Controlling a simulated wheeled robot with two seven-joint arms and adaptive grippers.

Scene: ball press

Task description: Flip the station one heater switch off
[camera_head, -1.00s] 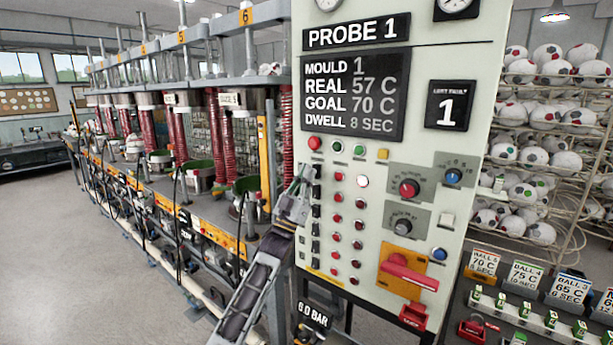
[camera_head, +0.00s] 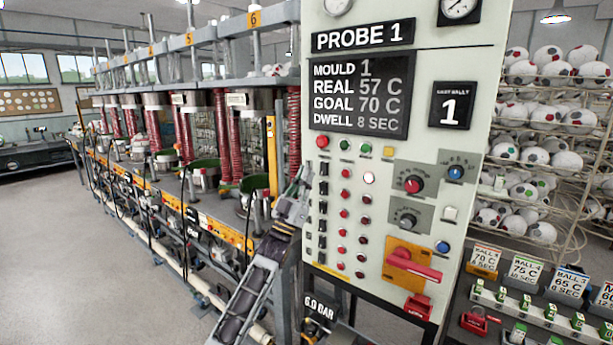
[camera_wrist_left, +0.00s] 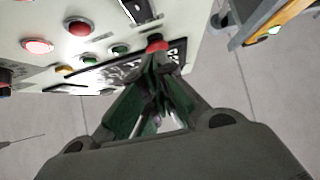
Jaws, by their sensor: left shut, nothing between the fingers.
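My left gripper (camera_head: 300,178) is shut and empty at the left edge of the pale control panel (camera_head: 440,110), beside the top of a column of black switches. The top switch (camera_head: 324,168) shows just right of the fingertips, and its lamp (camera_head: 347,173) is red. In the left wrist view, the closed fingertips (camera_wrist_left: 156,62) appear just below a red button (camera_wrist_left: 157,43), and a black switch (camera_wrist_left: 138,10) is at the top edge. I see no clear contact with the switch. Its label and position are too small to read. My right gripper is not in view.
A red button (camera_head: 322,142) sits above the switch column. Knobs (camera_head: 413,184) and a red main lever (camera_head: 412,263) are further right. The mould press line (camera_head: 200,215) is left and behind. A ball rack (camera_head: 545,140) is at the right, with open floor at far left.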

